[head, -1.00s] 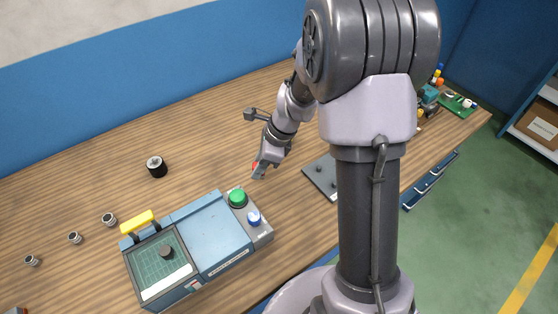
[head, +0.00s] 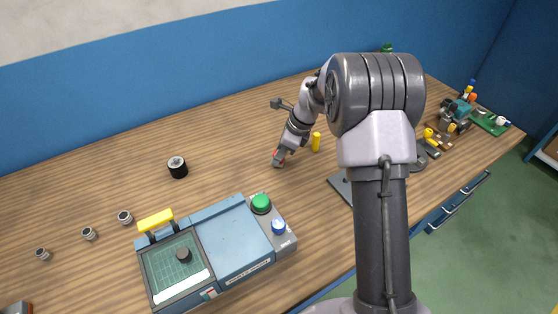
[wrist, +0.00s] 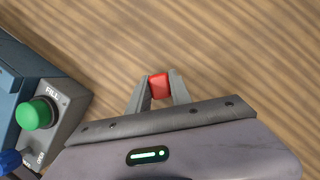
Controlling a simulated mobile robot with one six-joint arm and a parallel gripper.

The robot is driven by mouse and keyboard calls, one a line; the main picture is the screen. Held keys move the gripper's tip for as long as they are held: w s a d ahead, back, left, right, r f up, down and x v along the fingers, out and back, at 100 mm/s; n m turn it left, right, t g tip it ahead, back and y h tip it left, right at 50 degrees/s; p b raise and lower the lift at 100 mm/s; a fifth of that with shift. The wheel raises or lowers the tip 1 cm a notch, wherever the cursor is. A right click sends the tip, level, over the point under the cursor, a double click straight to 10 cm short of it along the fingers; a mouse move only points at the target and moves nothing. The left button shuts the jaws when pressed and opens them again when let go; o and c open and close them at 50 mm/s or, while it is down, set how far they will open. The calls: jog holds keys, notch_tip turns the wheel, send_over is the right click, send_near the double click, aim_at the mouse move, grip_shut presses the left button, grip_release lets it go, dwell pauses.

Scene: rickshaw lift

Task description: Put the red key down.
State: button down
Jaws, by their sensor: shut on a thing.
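The red key (wrist: 159,86) sits between the two fingers of my gripper (wrist: 158,90) in the wrist view, and the fingers touch it on both sides. Only its red end shows; the rest is hidden by the gripper. In the head view my gripper (head: 279,160) points down over the wooden table (head: 225,150), with a small bit of red at its fingertips. I cannot tell how far the key is above the table.
A black cylinder (head: 177,167) is to the left, a yellow cylinder (head: 316,142) close on the right.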

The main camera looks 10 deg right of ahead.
jog(key=shift+f, duration=0.7)
jog(key=shift+r, duration=0.2)
jog(key=shift+f, duration=0.15)
jog(key=c, duration=1.2)
grip_release()
jog(key=shift+o, duration=0.2)
